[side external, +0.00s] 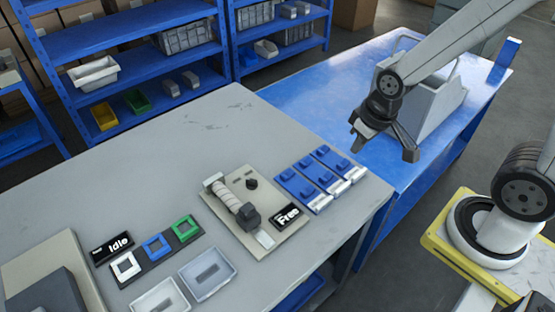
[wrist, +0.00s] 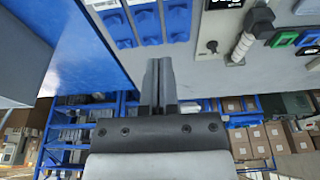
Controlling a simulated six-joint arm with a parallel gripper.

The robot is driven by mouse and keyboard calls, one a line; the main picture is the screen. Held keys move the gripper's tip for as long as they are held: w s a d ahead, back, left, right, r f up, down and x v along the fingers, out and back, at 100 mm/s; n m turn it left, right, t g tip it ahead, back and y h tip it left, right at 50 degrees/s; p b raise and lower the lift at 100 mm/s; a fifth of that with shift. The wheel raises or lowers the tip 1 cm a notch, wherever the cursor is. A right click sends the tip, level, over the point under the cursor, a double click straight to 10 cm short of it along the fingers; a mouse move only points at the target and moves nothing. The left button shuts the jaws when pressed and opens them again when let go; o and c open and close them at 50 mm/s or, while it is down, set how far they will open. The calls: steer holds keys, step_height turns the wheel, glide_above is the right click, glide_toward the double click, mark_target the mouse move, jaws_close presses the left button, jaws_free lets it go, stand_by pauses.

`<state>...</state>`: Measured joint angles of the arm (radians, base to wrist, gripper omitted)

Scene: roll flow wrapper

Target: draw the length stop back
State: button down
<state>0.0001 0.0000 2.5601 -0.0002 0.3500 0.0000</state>
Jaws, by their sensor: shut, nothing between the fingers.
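On a beige plate (side external: 235,192) on the grey table lies a pale ribbed cylinder (side external: 228,196) with a dark block (side external: 249,217) at its near end. A black knob (side external: 251,183) stands beside it, and a black sign reading "Free" (side external: 286,216) lies at the plate's right. I cannot tell for certain which part is the length stop. The cylinder (wrist: 243,45) and dark block (wrist: 262,20) also show at the upper right of the wrist view. My gripper (side external: 356,146) is raised, apart from the plate, beyond the blue modules. Its fingers (wrist: 158,66) are together and empty.
Several blue modules with pale ends (side external: 318,180) lie right of the plate. An "Idle" sign (side external: 112,248), coloured square frames (side external: 157,246) and pale trays (side external: 207,272) lie to its left. A grey housing (side external: 432,105) stands on the blue table behind my gripper. The grey table's far part is clear.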

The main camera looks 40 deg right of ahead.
steer(key=c, duration=0.7)
jaws_free()
steer(key=shift+w+a, duration=0.1)
steer(key=o, duration=0.4)
steer(key=shift+w+a, duration=0.2)
steer(key=shift+w, duration=0.05)
steer(key=shift+o, duration=0.5)
steer(key=w+a+f+g, duration=0.1)
steer(key=w+a+f, duration=0.1)
steer(key=w+a, duration=0.5)
steer(key=shift+w+a+f, duration=0.15)
steer(key=shift+w+a, duration=0.2)
steer(key=shift+a, duration=0.45)
steer(key=g, duration=0.1)
glide_above(247, 208)
steer(key=f, duration=0.2)
steer(key=d+f, duration=0.1)
steer(key=f, duration=0.1)
steer(key=shift+f, duration=0.4)
steer(key=shift+a+f+g, duration=0.2)
steer(key=shift+a+g, duration=0.1)
steer(key=shift+a, duration=0.2)
steer(key=shift+f, duration=0.1)
steer(key=shift+f, duration=3.8)
